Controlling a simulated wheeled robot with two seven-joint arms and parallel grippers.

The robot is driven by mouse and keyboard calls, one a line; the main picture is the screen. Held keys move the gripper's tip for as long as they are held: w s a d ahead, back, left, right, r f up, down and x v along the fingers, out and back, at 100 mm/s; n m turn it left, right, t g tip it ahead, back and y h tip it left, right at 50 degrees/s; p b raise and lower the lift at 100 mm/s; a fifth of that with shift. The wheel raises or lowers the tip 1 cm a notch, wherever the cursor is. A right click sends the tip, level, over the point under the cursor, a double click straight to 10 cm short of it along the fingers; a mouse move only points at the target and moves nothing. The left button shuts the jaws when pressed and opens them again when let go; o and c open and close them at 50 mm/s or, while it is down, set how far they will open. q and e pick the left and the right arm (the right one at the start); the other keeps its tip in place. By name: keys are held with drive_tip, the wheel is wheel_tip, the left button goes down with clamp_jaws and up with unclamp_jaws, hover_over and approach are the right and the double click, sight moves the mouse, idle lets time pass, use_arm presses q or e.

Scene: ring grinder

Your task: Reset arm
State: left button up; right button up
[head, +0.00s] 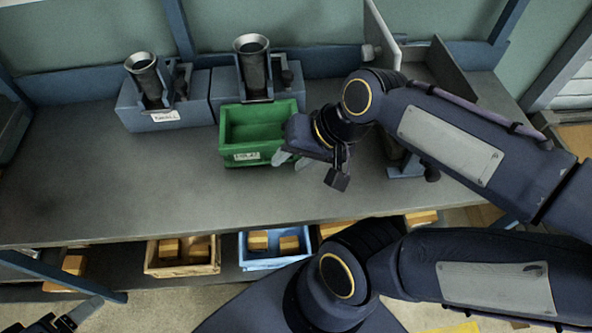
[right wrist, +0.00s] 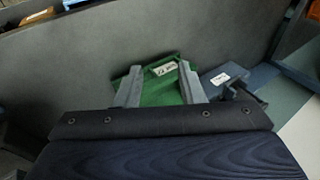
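My right gripper (head: 291,161) is above the grey bench, by the front right corner of a green bin (head: 233,152) that looks empty. In the right wrist view its two fingers (right wrist: 160,85) are spread apart with nothing between them, and the green bin (right wrist: 158,94) shows beyond them. Part of my left gripper (head: 68,325) shows at the lower left corner of the head view; its fingertips are not clear.
Two blue machines with black funnels (head: 145,80) (head: 253,65) stand at the bench's back. Another machine with upright plates (head: 440,65) is partly behind my right arm. A wooden bin (head: 154,266) and a blue bin (head: 254,263) with blocks sit on the lower shelf. The bench's left front (head: 100,190) is clear.

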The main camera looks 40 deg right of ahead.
drive_tip(key=s+n, duration=0.1)
drive_tip(key=s+a+f+n, duration=0.1)
drive_tip(key=n, duration=0.3)
drive_tip(key=shift+s+a+f+t, duration=0.25)
drive_tip(key=shift+s+a+t, duration=0.05)
drive_tip(key=shift+s, duration=0.1)
